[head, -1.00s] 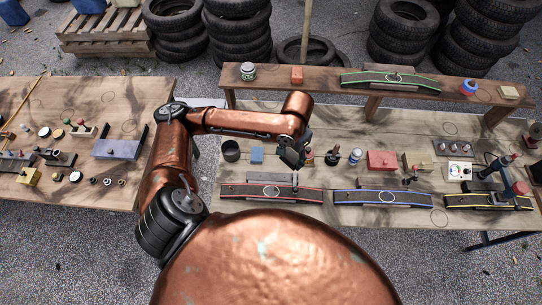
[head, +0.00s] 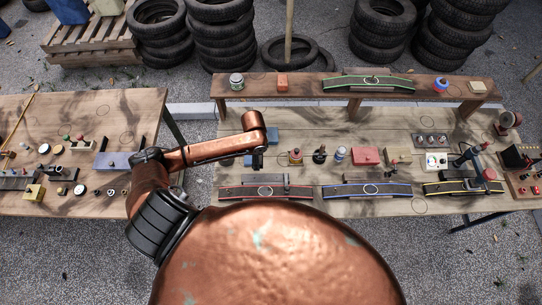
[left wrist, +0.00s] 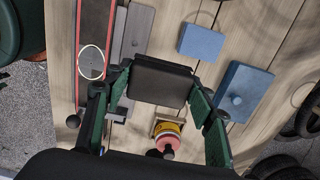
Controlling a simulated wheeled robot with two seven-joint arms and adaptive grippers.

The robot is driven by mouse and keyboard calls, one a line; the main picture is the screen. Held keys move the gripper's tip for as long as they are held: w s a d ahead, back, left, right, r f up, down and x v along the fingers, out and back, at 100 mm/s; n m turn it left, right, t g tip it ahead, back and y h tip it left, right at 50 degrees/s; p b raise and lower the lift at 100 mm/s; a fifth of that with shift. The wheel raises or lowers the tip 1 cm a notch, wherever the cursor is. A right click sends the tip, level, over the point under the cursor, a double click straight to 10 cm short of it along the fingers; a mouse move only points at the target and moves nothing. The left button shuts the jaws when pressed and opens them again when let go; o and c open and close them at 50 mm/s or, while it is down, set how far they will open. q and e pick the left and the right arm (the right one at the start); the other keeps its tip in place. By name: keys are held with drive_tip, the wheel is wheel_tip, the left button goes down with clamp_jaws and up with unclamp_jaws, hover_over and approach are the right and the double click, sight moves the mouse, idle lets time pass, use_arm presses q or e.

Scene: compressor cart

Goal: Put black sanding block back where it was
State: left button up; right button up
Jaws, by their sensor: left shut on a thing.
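My left gripper (left wrist: 158,88) is shut on the black sanding block (left wrist: 160,82), a flat dark block between its green-sided fingers in the left wrist view. In the head view the gripper (head: 258,160) hangs over the workbench (head: 310,121), behind the red-edged curved strip (head: 266,191). The held block is too small and dark there to make out well. In the left wrist view a flat blue block (left wrist: 201,42) and a larger blue box (left wrist: 243,92) lie to the right of the held block. My right gripper is not in view.
A red-knobbed yellow item (head: 296,157), a dark knobbed item (head: 320,155) and a red box (head: 366,155) stand right of the gripper. Blue-edged (head: 369,190) and yellow-edged (head: 462,188) strips lie in front. A raised shelf (head: 302,91) runs behind.

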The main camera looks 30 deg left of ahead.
use_arm(q)
drive_tip(key=w+d+f, duration=0.1)
drive_tip(key=w+f, duration=0.1)
drive_tip(key=w, duration=0.2)
hover_over(271, 159)
wheel_tip(271, 159, down, 6)
drive_tip(key=shift+d+r, duration=0.1)
drive_tip(key=shift+r, duration=0.05)
drive_tip(key=shift+f, duration=1.6)
drive_tip(key=shift+f, duration=0.2)
drive_tip(key=o, duration=1.1)
wheel_tip(271, 159, up, 12)
drive_tip(key=shift+r, duration=0.25)
